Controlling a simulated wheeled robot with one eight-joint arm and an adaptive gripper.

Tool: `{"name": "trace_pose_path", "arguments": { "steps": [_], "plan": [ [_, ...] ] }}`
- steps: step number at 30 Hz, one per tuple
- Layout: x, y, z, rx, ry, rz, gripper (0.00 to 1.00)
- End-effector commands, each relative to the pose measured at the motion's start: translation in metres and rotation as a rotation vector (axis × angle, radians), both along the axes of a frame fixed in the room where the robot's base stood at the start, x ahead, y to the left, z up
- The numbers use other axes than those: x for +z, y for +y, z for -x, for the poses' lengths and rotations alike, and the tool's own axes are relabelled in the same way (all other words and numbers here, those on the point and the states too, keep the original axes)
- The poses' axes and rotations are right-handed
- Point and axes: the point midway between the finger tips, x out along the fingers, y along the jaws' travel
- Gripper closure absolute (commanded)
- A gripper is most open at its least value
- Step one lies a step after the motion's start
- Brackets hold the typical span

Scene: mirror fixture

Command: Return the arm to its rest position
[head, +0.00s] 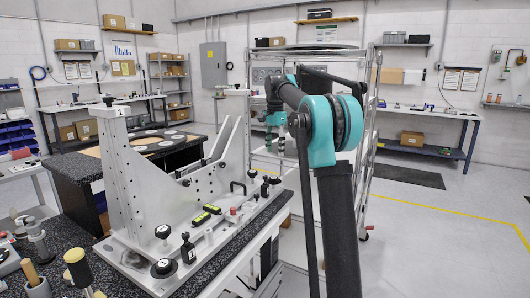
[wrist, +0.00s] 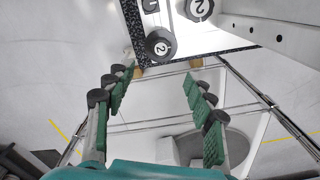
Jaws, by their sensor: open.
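My arm rises at the centre of the head view and bends over at a teal joint. My gripper (head: 275,142) hangs downward beyond the right end of the white mirror fixture (head: 125,185). In the wrist view my gripper (wrist: 156,88) has its two green-padded fingers spread wide, with nothing between them. The fixture stands on a dark speckled bench top (head: 205,262).
A chrome wire rack (head: 367,150) stands behind my arm, and its rails also show below the gripper in the wrist view (wrist: 150,124). Open floor (head: 440,240) with a yellow line lies to the right.

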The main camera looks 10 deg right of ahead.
Motion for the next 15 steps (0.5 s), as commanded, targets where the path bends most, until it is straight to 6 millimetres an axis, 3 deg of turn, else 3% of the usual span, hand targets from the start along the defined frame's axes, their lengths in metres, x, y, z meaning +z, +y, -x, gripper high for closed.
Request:
{"name": "trace_pose_path", "arguments": {
  "steps": [5,11,15],
  "plan": [
    [-0.024,-0.006,0.031,0.113,-0.040,0.000,0.46],
    [-0.073,-0.016,0.094,0.316,-0.110,0.014,0.46],
    [-0.113,-0.023,0.147,0.458,-0.160,0.033,0.46]
  ]
}}
